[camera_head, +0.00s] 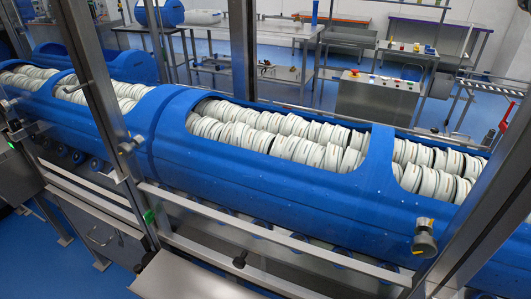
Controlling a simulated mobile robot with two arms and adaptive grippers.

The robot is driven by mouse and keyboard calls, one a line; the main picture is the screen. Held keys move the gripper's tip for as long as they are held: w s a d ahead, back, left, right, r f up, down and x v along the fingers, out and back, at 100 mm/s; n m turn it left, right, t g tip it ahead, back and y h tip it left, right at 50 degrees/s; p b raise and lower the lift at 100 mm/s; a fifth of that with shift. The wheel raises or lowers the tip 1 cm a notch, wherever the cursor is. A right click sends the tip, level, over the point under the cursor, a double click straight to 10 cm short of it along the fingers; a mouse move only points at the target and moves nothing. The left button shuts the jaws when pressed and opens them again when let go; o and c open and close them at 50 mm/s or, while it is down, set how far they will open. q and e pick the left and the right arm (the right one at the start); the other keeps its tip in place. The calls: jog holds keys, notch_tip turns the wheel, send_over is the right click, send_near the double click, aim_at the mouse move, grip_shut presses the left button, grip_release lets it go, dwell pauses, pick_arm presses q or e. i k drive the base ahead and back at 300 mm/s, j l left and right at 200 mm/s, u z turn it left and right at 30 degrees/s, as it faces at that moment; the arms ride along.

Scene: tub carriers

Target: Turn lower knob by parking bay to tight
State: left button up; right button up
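A round metal knob or fitting (424,238) sits on the front right of the blue machine housing (240,170). Another small clamp-like fitting (130,145) is on the upright post at the left. I cannot tell which of these is the lower knob, how tight any of them is, or where the parking bay is. Neither of my grippers is in view.
Rows of white tubs (285,135) lie in the housing's openings. Steel uprights (95,75) and the long front rail (280,238) stand in front. A control box (378,97) with buttons and worktables (290,30) are behind. Blue floor shows between them.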

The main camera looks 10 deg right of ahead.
aim_at(424, 246)
jog(key=l+z, duration=0.1)
jog(key=z, duration=0.3)
jog(key=l+z, duration=0.15)
jog(key=z, duration=0.3)
jog(key=l+z, duration=0.15)
jog(key=z, duration=0.25)
jog(key=k+j+z, duration=0.1)
jog(key=j+z, duration=0.2)
jog(key=j, duration=0.15)
